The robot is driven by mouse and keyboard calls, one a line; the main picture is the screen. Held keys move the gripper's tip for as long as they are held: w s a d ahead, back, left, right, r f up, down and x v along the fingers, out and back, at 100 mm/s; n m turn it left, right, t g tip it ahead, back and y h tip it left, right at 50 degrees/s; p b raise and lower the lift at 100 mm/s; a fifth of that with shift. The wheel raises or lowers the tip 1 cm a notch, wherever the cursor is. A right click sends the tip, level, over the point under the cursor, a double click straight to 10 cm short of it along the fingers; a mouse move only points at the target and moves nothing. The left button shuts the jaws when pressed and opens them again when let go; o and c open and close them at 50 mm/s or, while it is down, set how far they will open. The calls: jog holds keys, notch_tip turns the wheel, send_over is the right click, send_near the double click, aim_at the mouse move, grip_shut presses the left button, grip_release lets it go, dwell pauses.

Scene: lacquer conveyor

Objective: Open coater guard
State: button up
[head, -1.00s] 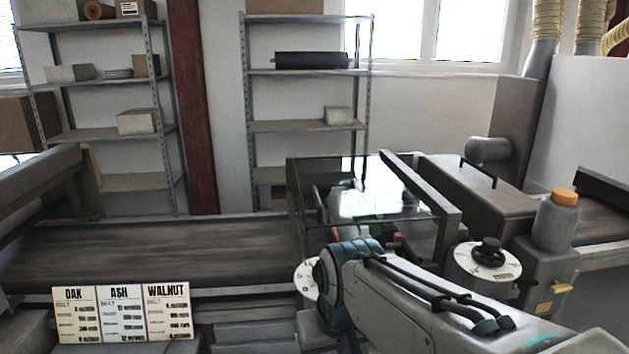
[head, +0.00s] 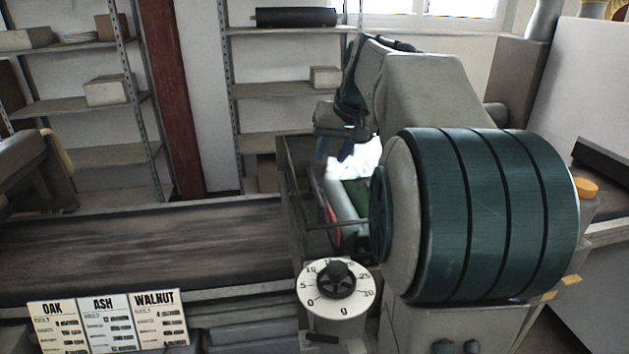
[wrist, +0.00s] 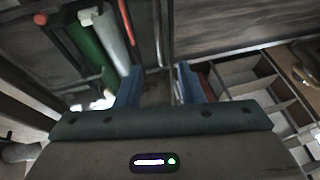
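The coater guard, a dark-framed glass cover (head: 293,195), stands over the coater at the end of the belt. My arm hides its right part, so I cannot tell how far it is raised. Beneath it are a pale roller (head: 340,205) and a green roller (head: 357,192). The wrist view also shows the green roller (wrist: 88,48) and pale roller (wrist: 108,38) at upper left. My gripper (wrist: 158,85) has its two blue fingers apart, with no object clearly held between them. In the head view my gripper (head: 343,147) is above the coater, partly hidden by my arm.
A white numbered dial (head: 337,290) stands at the coater's front. OAK, ASH and WALNUT cards (head: 107,322) are at lower left. The dark conveyor belt (head: 140,245) is bare. A divided tray (wrist: 265,85) shows at right in the wrist view. Shelves (head: 285,90) stand behind.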

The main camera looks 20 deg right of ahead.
aim_at(316, 189)
jog(key=p+x, duration=0.1)
jog(key=x, duration=1)
jog(key=shift+f, duration=0.1)
grip_shut()
